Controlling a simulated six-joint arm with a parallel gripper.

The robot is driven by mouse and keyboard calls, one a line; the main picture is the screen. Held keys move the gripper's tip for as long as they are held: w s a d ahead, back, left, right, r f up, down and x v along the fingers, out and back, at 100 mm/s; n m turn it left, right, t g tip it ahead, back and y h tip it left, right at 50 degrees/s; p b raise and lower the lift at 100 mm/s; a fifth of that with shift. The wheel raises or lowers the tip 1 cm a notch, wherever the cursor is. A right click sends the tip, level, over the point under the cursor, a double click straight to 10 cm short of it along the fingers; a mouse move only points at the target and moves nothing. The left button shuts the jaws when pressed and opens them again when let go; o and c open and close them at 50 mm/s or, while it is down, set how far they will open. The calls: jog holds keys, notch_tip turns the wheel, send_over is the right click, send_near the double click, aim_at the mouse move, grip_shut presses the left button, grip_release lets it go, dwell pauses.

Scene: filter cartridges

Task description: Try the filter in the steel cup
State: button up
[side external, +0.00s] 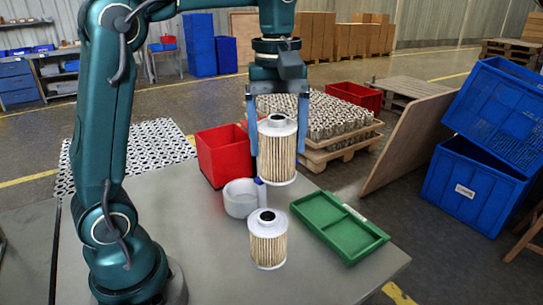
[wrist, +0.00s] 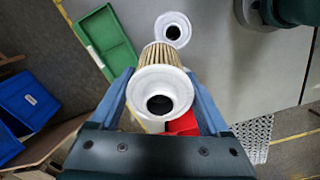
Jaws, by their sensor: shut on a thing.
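My gripper (side external: 277,148) is shut on a pleated filter cartridge (side external: 277,158) with white end caps, held upright above the table. The held filter also fills the middle of the wrist view (wrist: 163,78), its dark centre hole facing the camera. The steel cup (side external: 240,200), a short pale grey round cup, stands on the table below and left of the held filter in the side view. The filter is clear of the cup. A second, smaller-looking filter (side external: 268,242) stands upright on the table in front of the cup.
A green two-part tray (side external: 340,226) lies empty at the table's right. A red bin (side external: 223,155) stands behind the cup. A small blue-topped post (side external: 261,191) is beside the cup. Crated filters (side external: 335,118) sit on a pallet beyond.

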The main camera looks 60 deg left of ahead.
jog(key=a+f+n, duration=0.1)
jog(key=a+n, duration=0.3)
jog(key=a, duration=0.4)
jog(key=a+f+n, duration=0.1)
jog(key=a+f, duration=0.4)
jog(key=f, duration=0.4)
jog(key=shift+a+f+n, duration=0.3)
jog(key=shift+a+f, duration=0.1)
jog(key=shift+f, duration=0.45)
dwell(0.8)
jog(key=o, duration=1.3)
jog(key=shift+c, duration=0.2)
jog(key=shift+r, duration=0.15)
jog(key=shift+r, duration=0.85)
jog(key=shift+r, duration=0.1)
